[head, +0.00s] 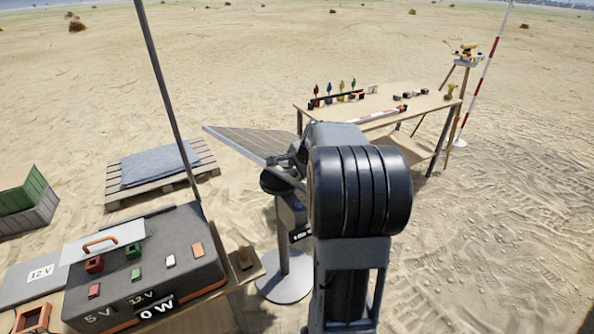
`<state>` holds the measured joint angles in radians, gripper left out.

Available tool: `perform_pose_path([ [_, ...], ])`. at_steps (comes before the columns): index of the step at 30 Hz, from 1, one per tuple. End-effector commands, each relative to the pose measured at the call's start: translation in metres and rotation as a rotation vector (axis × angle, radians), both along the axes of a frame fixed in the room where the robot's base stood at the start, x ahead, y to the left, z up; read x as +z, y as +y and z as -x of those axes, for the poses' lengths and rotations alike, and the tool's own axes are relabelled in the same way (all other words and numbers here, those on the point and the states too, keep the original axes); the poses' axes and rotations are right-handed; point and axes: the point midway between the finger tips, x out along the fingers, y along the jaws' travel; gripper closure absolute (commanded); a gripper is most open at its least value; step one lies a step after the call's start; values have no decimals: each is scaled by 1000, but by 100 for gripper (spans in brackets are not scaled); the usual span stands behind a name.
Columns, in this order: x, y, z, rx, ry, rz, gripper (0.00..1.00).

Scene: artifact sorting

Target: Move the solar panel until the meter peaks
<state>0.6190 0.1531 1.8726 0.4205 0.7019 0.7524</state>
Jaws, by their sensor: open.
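The solar panel (248,142) is a flat, tilted, grid-lined plate left of my arm. Its right part is hidden by my arm. It is on a grey stand (291,222) with a round base on the sand. My gripper (288,160), dark and partly hidden behind my arm, is by the panel's right edge; it is open, and I cannot tell whether it touches the panel. The meter (158,309) on the front of a grey case (190,247) reads 0 W.
The case, on a wooden table at lower left, carries small coloured blocks and a light plate with an orange handle. A dark pole (166,85) rises behind it. A pallet (160,170) and green crate (26,192) lie left. A work table (385,98) stands behind right. Sand at right is open.

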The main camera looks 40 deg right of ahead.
Motion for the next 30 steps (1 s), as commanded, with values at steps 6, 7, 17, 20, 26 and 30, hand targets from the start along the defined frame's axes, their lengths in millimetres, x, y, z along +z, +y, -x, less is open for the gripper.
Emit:
perform_pose_path([
  [6,-7,0,-4,0,-1,1,58],
  [7,-7,0,-4,0,-1,1,58],
  [17,-7,0,-4,0,0,1,68],
  [20,-7,0,-4,0,0,1,78],
  [26,-7,0,-4,0,0,1,97],
  [30,-7,0,-4,0,0,1,100],
])
